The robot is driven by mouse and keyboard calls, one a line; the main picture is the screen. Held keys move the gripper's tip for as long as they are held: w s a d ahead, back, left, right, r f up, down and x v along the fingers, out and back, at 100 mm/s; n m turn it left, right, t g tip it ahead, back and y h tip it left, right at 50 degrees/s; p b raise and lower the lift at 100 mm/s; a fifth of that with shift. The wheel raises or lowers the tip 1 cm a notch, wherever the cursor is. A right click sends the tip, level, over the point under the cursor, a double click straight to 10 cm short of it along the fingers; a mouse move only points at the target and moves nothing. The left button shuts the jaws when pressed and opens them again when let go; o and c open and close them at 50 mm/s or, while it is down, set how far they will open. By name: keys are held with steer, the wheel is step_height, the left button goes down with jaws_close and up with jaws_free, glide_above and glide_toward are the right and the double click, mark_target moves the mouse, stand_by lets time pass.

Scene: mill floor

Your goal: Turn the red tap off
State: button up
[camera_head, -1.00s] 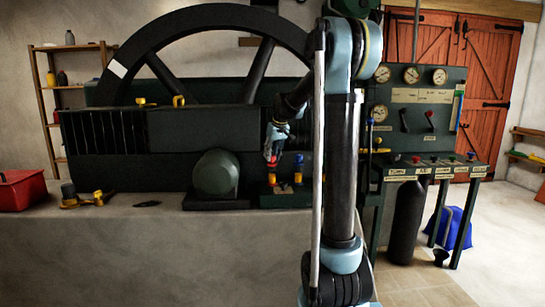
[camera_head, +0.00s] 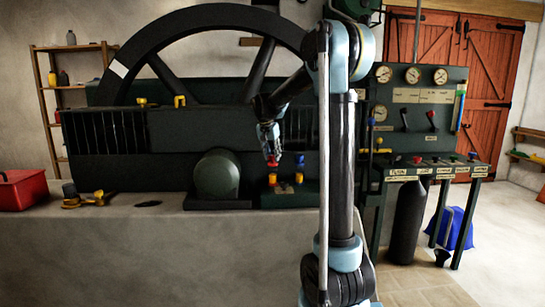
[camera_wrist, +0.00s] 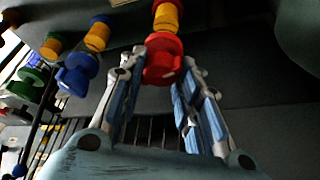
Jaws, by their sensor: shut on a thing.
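The red tap (camera_head: 272,162) stands on a yellow fitting on the dark green plinth beside the big wheel's housing. In the wrist view its red knob (camera_wrist: 163,60) sits between my two fingertips, with the yellow and red fitting beyond it. My gripper (camera_head: 271,153) points down onto the tap from above. In the wrist view the gripper (camera_wrist: 162,66) has a finger on each side of the knob and is shut on it. How far the tap is turned cannot be told.
A blue tap (camera_head: 299,161) on a yellow fitting stands close to the right; the wrist view also shows it (camera_wrist: 75,76). A rounded green housing (camera_head: 216,174) is to the left. A gauge panel (camera_head: 415,100) stands at right. A red box (camera_head: 22,190) is at far left.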

steer(key=shift+w+a+m+g+h, duration=0.15)
steer(key=shift+m+g+h, duration=0.25)
steer(key=shift+m, duration=1.1)
steer(key=o, duration=1)
steer(key=shift+o, duration=0.2)
steer(key=v, duration=1.2)
